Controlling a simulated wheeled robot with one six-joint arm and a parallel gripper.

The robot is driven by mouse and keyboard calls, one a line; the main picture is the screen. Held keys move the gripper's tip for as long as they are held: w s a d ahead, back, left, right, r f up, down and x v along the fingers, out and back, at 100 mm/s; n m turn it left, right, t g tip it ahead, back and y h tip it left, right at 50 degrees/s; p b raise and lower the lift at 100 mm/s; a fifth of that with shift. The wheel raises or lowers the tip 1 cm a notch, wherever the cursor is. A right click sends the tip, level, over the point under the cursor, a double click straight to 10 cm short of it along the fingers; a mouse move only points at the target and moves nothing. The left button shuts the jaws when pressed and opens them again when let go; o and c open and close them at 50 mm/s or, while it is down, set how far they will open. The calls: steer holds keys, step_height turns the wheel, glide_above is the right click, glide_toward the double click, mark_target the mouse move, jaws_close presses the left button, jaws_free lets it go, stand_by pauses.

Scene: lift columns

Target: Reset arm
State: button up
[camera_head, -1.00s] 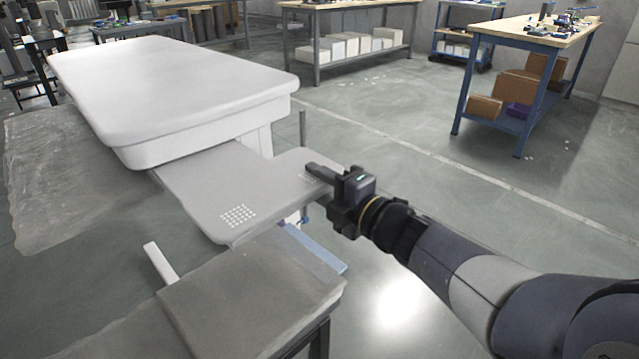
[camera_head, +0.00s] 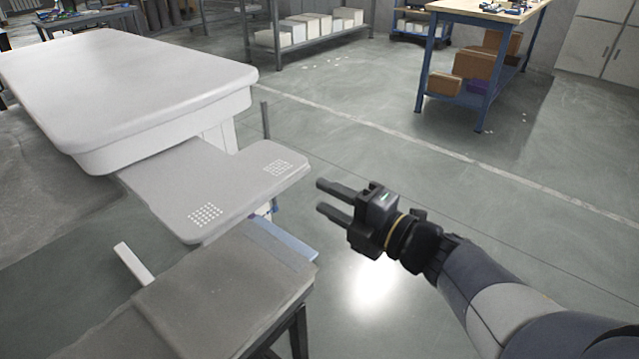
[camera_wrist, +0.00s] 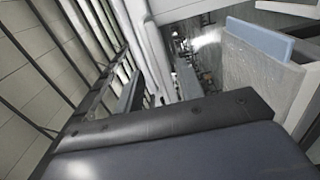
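My gripper (camera_head: 323,197) is at the middle of the head view, at the end of my arm, which reaches in from the lower right. Its two dark fingers point left and stand apart with nothing between them. In the picture the fingertips are just right of the grey perforated plate (camera_head: 235,180), with a small gap of floor between.
A large white rounded-top unit (camera_head: 120,85) stands at left above the plate. A grey-topped bench (camera_head: 215,290) is at the lower front, with a blue piece (camera_head: 285,240) behind it. A blue-legged workbench (camera_head: 425,65) with boxes stands at the back right. The floor right of the plate is clear.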

mark_target(295, 181)
stand_by(0.4)
steer(key=b+x, duration=0.2)
steer(key=x, duration=0.9)
stand_by(0.3)
